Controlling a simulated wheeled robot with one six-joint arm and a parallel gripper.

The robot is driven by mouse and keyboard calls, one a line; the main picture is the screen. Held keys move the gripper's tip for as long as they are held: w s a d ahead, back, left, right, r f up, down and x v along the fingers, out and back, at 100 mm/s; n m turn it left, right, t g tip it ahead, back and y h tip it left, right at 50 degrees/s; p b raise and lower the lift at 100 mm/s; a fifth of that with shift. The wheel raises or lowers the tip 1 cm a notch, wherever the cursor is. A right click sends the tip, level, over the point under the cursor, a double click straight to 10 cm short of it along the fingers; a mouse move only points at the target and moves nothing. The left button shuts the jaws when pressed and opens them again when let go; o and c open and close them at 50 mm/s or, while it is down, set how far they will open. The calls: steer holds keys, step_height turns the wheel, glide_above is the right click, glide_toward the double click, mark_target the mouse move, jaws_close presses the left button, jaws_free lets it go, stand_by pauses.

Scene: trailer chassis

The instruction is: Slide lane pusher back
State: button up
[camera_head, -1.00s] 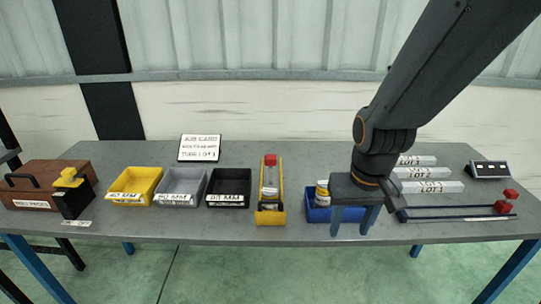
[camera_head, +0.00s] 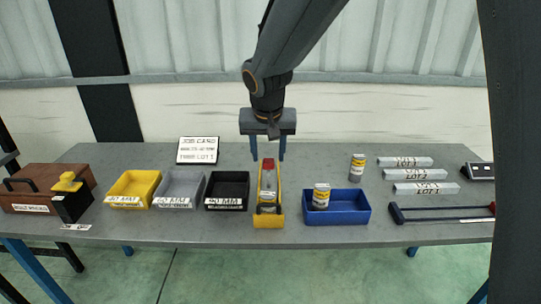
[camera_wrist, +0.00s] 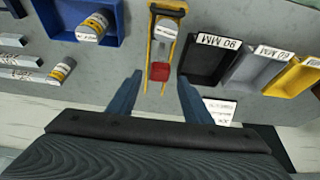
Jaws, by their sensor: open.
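The lane is a narrow yellow-sided channel (camera_head: 279,199) standing near the middle of the table. A red block (camera_head: 268,164), which looks like the pusher, sits at its far end. A pale item lies in the lane in front of it. My gripper (camera_head: 268,152) is open and empty above the far end of the lane, its two blue fingers pointing down. In the wrist view the red block (camera_wrist: 159,71) appears between the fingertips of my gripper (camera_wrist: 160,77), with a gap on each side. I cannot tell the exact height of the fingertips above it.
Yellow (camera_head: 133,188), grey (camera_head: 180,188) and black (camera_head: 228,190) bins stand left of the lane. A blue bin (camera_head: 348,208) holding a can (camera_head: 321,196) stands right of it.

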steer(key=shift+x, duration=1.25)
steer(key=shift+c, duration=0.4)
jaws_close()
steer(key=shift+d, duration=0.15)
